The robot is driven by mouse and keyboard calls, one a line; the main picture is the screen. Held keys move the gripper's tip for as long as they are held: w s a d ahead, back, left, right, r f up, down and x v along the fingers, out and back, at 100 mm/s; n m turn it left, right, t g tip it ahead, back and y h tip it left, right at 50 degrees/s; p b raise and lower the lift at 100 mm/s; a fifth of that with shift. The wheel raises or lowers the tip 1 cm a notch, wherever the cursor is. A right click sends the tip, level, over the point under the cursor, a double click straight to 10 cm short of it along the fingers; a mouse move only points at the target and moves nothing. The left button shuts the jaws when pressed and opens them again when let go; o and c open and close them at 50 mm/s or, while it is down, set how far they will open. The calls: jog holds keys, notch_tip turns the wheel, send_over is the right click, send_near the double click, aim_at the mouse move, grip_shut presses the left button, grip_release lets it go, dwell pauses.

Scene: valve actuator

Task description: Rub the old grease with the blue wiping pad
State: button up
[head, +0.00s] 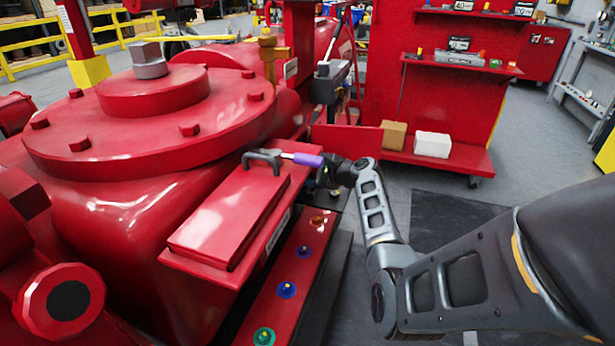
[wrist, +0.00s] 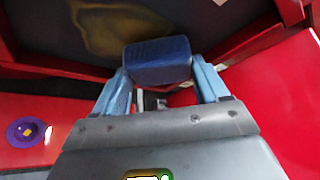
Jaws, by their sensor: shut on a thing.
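In the wrist view, my gripper (wrist: 160,82) has two light-blue fingers shut on the sides of the blue wiping pad (wrist: 158,60). The pad sits across the fingertips. Beyond it is a dark surface in a red frame, with a yellow-brown smear, the old grease (wrist: 118,27). The pad overlaps the lower right edge of the smear in this view; I cannot tell whether it touches. In the head view, my gripper (head: 328,176) is partly hidden beside the red machine. The pad and the grease cannot be made out there.
A red box with a flat lid (head: 230,215) juts out beside my gripper. Below runs a red strip with coloured fittings, including a blue one (head: 286,290). A red shelf cart (head: 430,150) stands behind.

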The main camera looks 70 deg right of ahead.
jog(key=shift+w+d, duration=0.25)
jog(key=shift+d, duration=0.35)
jog(key=shift+c, duration=0.3)
jog(key=shift+s+d+r, duration=0.1)
jog(key=shift+r, duration=0.1)
jog(key=shift+c, duration=0.4)
jog(key=shift+s+a+p, duration=0.1)
jog(key=shift+a+p, duration=0.65)
jog(key=shift+a, duration=0.1)
jog(key=shift+s+a+f+p, duration=0.15)
jog(key=shift+a+p, duration=0.5)
jog(key=shift+a, duration=0.4)
jog(key=shift+a+p, duration=0.8)
jog(key=shift+a, duration=2.7)
jog(key=shift+s, duration=0.1)
